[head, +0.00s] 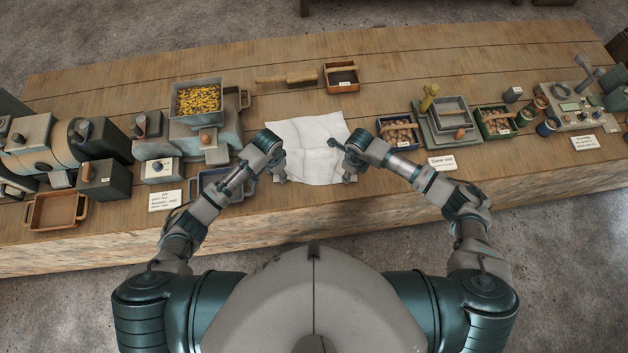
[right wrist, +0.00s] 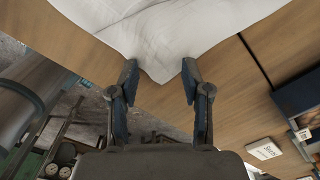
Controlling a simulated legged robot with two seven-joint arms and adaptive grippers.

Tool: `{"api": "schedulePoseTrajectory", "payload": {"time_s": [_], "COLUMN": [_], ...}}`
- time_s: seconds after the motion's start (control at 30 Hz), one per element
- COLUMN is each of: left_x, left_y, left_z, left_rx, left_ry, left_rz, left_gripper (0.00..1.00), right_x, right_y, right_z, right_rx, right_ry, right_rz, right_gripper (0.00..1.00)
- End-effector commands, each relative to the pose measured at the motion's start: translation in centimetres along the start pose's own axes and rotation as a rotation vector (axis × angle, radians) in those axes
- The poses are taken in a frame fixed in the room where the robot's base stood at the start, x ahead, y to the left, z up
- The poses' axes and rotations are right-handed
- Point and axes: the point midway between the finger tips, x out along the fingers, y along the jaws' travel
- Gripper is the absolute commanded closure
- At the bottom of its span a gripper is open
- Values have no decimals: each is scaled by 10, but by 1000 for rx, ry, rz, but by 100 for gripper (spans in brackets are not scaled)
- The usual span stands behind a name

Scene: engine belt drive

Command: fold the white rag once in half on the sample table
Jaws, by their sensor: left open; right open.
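The white rag (head: 309,148) lies spread out on the wooden table, unfolded, with light creases across it. My left gripper (head: 280,178) is at the rag's near left corner, open. My right gripper (head: 349,178) is at the rag's near right corner, open. In the right wrist view, a corner of the rag (right wrist: 160,62) points in between the two parted fingers of the right gripper (right wrist: 158,80). I cannot tell whether the fingers touch the cloth. The left fingertips are small in the head view.
A brush (head: 286,79) and a small brown box (head: 342,78) lie behind the rag. A scale with a tray of yellow pieces (head: 199,101) stands left. Boxes of brown pieces (head: 399,132) stand right. A blue tray (head: 222,186) sits by my left arm. The table's front edge is close.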

Motion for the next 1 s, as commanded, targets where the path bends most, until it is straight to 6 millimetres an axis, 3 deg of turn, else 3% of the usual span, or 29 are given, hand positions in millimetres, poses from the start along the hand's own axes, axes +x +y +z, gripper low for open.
{"api": "schedulePoseTrajectory", "payload": {"time_s": [0.37,0.77,1.0], "left_x": [8,7,8], "left_y": [-1,-1,0], "left_z": [0,0,0], "left_rx": [0,0,0], "left_ry": [-1,-2,-5], "left_rz": [2,3,2], "left_gripper": [52,100,100], "right_x": [8,7,8], "right_y": [0,0,-1], "right_z": [0,0,-1], "right_rx": [1,2,2], "right_ry": [4,4,3], "right_rz": [1,1,1], "right_gripper": [52,99,100]}}
